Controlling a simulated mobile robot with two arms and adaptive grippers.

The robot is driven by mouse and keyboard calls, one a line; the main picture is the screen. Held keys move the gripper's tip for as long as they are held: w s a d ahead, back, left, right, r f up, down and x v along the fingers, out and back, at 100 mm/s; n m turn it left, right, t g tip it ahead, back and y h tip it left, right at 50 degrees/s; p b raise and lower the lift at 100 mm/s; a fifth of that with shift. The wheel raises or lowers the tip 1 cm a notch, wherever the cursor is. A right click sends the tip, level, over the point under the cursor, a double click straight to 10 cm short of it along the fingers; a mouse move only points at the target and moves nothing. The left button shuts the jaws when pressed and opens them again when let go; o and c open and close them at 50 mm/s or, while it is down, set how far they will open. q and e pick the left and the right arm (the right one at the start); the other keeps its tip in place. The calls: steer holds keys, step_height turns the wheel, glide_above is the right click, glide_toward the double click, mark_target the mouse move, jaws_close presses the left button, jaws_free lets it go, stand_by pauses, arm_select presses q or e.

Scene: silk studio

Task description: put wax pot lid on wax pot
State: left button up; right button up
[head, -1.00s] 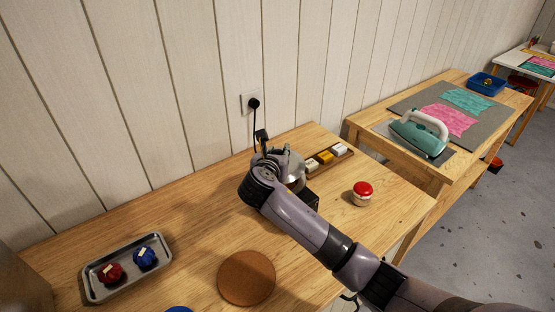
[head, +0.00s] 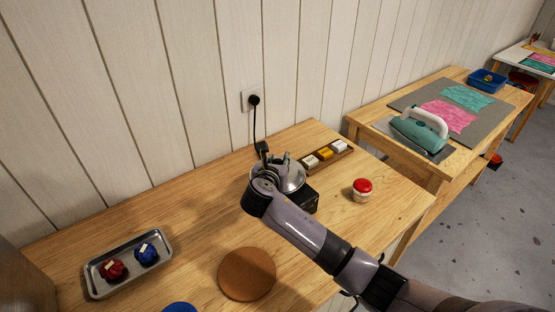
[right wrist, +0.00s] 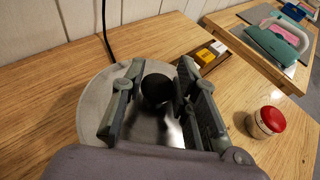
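The wax pot (head: 306,202) has a black base and stands near the back of the wooden table. The silver wax pot lid (head: 293,179) lies about level over it and hides its opening; I cannot tell if it is fully seated. In the right wrist view, the lid (right wrist: 92,105) is a grey disc with a round black knob (right wrist: 157,88). My right gripper (head: 274,158) is over the lid. In its wrist view, its fingers (right wrist: 158,80) stand spread on either side of the knob, with a gap at the left. My left gripper is not in view.
A red-capped jar (head: 362,190) stands right of the pot. A tray of small blocks (head: 325,156) lies behind it. A metal tray (head: 128,263) with red and blue pieces is at the left, a round cork mat (head: 247,274) in front. A black cable runs from the wall socket (head: 252,98).

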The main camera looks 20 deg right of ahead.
steer(key=o, duration=0.4)
steer(key=shift+c, duration=0.2)
steer(key=shift+r, duration=0.55)
steer(key=b+v, duration=0.2)
steer(key=v, duration=1)
steer(key=shift+r, duration=0.1)
